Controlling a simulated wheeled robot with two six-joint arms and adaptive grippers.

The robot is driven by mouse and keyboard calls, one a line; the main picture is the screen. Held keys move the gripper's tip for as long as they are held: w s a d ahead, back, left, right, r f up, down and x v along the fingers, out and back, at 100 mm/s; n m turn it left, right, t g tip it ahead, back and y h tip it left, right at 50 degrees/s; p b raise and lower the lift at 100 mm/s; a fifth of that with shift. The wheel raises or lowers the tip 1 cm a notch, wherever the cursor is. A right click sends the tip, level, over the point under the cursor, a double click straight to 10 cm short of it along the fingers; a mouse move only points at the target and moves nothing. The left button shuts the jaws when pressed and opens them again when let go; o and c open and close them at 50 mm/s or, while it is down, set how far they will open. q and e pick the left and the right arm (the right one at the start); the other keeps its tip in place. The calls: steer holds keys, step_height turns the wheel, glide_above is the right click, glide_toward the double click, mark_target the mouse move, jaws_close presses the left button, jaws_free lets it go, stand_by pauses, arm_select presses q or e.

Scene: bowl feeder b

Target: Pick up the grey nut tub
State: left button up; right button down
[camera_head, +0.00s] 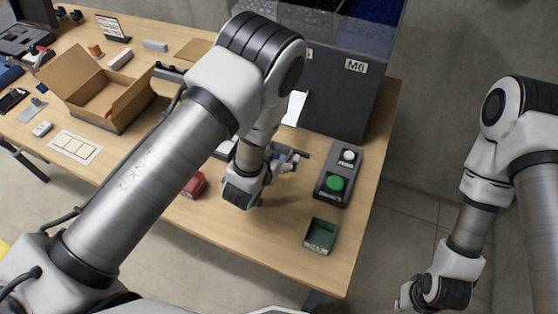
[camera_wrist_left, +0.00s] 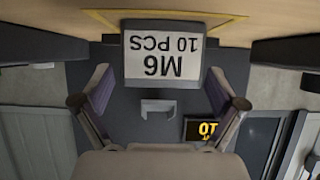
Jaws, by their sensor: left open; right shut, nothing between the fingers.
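My left gripper (camera_head: 286,164) is over the front of the table, left of the button box, and its arm crosses the picture. In the left wrist view, its two open fingers (camera_wrist_left: 160,88) stand apart on either side of a grey tub with a white label (camera_wrist_left: 163,56) that reads "M6 10 PCS" upside down. I cannot tell whether either finger touches the tub. In the head view I cannot make out the grey tub; the left wrist and gripper cover that spot. My right wrist is at the lower right, off the table, and its fingers are not visible.
A button box (camera_head: 338,172) with green and white buttons stands right of my left gripper. A green tub (camera_head: 320,236) is near the front edge, and a red tub (camera_head: 194,185) is partly behind my arm. A dark bin unit marked M6 (camera_head: 345,95) stands behind. An open carton (camera_head: 98,95) is at left.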

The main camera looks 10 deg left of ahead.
arm_select(q)
steer(key=shift+w+f, duration=0.3)
steer(key=shift+w, duration=0.3)
steer(key=shift+s+r, duration=0.1)
steer(key=shift+s, duration=0.05)
steer(key=shift+s+r, duration=0.1)
steer(key=c, duration=1.2)
steer(key=shift+c, duration=0.2)
